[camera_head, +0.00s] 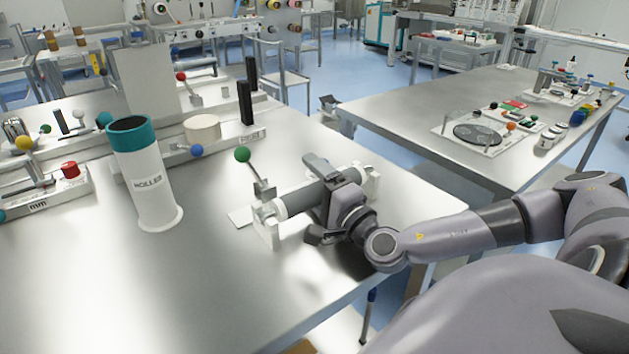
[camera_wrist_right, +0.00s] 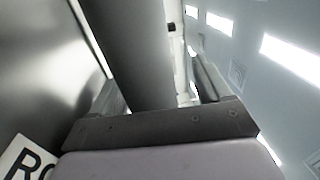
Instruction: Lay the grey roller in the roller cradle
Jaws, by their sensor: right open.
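The grey roller (camera_head: 297,201) lies level between the white end supports of the roller cradle (camera_head: 268,228) near the table's front right. Its left end is at the left support; its right part is hidden by my gripper. I cannot tell whether both ends are fully seated. My right gripper (camera_head: 321,200) is open, with one finger above and behind the roller and the other in front of it. In the right wrist view the roller (camera_wrist_right: 130,50) fills the gap between the fingers as a dark grey cylinder. My left gripper is not in view.
A white tube marked ROLLER with a teal rim (camera_head: 148,185) stands upright on the table, left of the cradle. A green-knobbed lever (camera_head: 243,155) rises behind the cradle. The front left of the table is clear.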

